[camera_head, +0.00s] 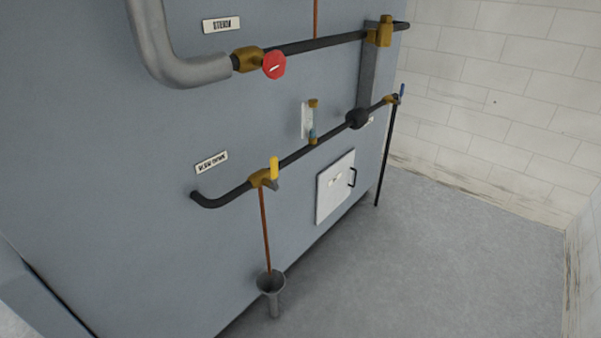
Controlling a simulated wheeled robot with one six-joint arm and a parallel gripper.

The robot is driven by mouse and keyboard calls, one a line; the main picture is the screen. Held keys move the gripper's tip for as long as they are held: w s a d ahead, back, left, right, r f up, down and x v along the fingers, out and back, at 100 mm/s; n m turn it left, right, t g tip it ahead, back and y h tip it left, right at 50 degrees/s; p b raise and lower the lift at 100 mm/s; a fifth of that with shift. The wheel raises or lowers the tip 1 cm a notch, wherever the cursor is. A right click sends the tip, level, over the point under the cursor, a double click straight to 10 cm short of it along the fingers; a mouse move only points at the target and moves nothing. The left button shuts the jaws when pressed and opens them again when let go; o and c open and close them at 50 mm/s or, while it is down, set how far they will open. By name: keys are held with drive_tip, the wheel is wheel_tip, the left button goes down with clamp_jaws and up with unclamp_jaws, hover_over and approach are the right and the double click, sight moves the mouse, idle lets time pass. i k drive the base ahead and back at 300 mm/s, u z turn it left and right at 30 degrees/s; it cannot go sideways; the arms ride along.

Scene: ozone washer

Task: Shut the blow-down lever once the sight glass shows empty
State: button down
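The blow-down lever (274,167) is yellow and stands upright on a brass valve (261,179), under the "BLOW DOWN" label (211,162). It points across the black pipe and roughly in line with the copper drain pipe (265,230) below. The sight glass (312,124) is a small upright tube between brass fittings, in front of a white plate. Its lower part looks bluish, but it is too small to read the level surely. My gripper is not in view.
A grey funnel (271,284) stands under the copper pipe. A red handwheel (274,65) sits on the steam line above. A white hatch (335,188) and a blue-handled valve (401,91) are to the right. The grey floor (430,270) is clear at right.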

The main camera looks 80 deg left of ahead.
sight(273, 164)
drive_tip(key=u, duration=2.65)
